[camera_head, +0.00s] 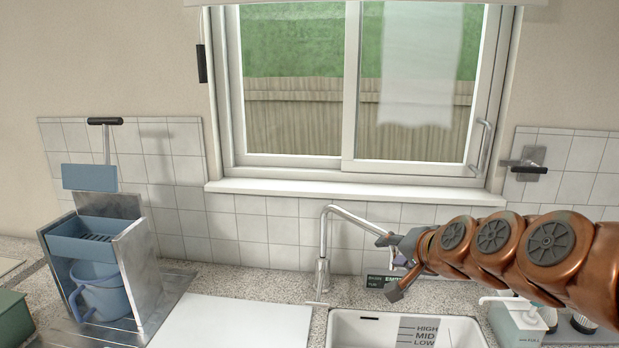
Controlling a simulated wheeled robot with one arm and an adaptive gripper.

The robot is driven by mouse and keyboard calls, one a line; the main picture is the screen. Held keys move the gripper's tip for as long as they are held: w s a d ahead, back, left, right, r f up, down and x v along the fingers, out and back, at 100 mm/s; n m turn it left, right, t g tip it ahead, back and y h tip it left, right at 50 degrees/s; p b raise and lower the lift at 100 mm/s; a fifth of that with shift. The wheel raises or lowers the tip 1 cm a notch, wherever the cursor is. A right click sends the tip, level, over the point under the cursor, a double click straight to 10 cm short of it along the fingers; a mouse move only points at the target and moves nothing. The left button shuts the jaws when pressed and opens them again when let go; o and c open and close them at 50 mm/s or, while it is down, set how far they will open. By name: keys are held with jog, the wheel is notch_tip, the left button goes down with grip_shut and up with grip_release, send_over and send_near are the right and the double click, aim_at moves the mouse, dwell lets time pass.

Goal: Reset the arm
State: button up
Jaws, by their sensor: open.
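My arm reaches in from the right edge as a copper-coloured chain of links. My gripper (388,266) is at its left end, with grey fingers spread apart and nothing visible between them. It appears in front of the wall behind the sink, just right of the tall silver faucet (323,260). Whether the upper finger touches the faucet spout cannot be told from this one view. No washer is recognisable in this view.
A white sink (345,330) with level markings lies below my gripper. A white board (232,322) lies to its left. A metal rack (135,262) with blue containers stands further left. Bottles (525,318) stand below my arm. A window (355,90) is behind.

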jog(key=s+a+f+n+g, duration=0.35)
jog(key=s+f, duration=0.25)
jog(key=s, duration=0.2)
jog(key=s+d+f+n+g+h, duration=0.1)
jog(key=s+f+g, duration=0.2)
jog(key=s, duration=0.6)
jog(key=s+d+f+n+g+h, duration=0.1)
jog(key=s+d+f+g, duration=0.1)
jog(key=s, duration=0.7)
jog(key=s+d+f+n+g+h, duration=0.1)
jog(key=s+f+g, duration=0.3)
jog(key=s, duration=0.5)
jog(key=shift+s+d+f+n+h, duration=0.2)
jog(key=shift+s+d+n+h, duration=0.1)
jog(key=shift+d+n, duration=0.25)
jog(key=shift+c, duration=0.4)
